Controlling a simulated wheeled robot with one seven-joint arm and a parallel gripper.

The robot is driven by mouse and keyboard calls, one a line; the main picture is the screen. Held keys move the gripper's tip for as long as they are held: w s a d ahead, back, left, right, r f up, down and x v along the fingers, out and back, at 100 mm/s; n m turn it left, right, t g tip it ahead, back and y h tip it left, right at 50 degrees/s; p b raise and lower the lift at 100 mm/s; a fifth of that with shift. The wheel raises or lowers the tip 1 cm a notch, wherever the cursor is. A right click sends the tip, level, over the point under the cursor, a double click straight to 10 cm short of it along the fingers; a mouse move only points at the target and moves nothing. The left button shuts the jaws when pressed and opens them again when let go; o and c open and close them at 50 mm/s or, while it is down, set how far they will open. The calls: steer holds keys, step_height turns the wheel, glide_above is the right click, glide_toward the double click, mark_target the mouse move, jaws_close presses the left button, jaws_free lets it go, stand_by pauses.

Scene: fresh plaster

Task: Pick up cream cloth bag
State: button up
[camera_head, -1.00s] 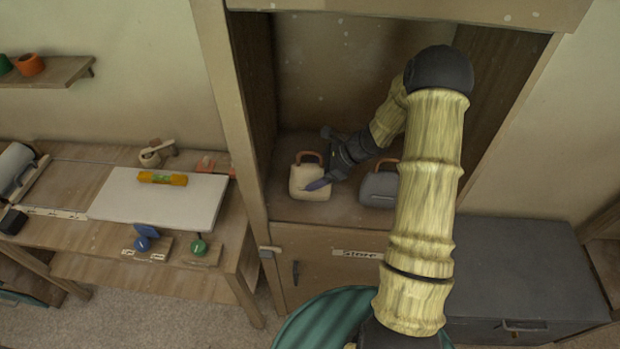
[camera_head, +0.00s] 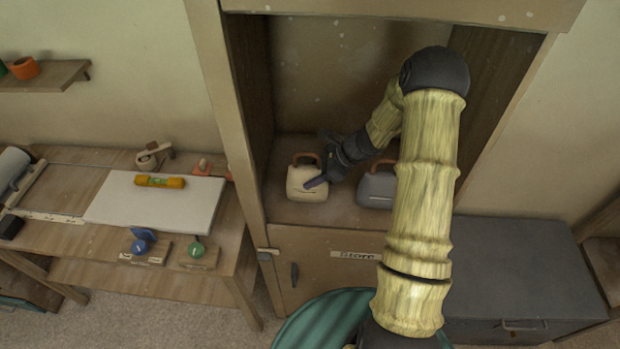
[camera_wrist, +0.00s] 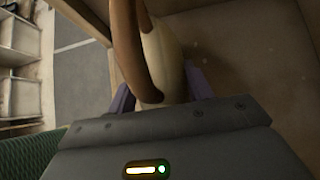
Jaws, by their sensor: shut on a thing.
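The cream cloth bag (camera_head: 306,184) with a brown handle is upright in the open cabinet alcove, left of the grey bag (camera_head: 377,189). My gripper (camera_head: 318,168) reaches in from the right and is shut on the cream bag near its top. In the wrist view the cream bag (camera_wrist: 166,50) sits between my two purple fingers (camera_wrist: 160,88), with its brown handle (camera_wrist: 127,45) beside it. Whether the bag's base touches the shelf is hard to tell.
The alcove's left post (camera_head: 225,110) stands close to the cream bag. At left is a workbench with a white board (camera_head: 150,205) and an orange level (camera_head: 160,182). A dark grey chest (camera_head: 520,270) stands at right.

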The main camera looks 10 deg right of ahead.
step_height(320, 180, up, 10)
steer(key=b, duration=0.3)
steer(key=shift+w, duration=0.1)
stand_by(1.5)
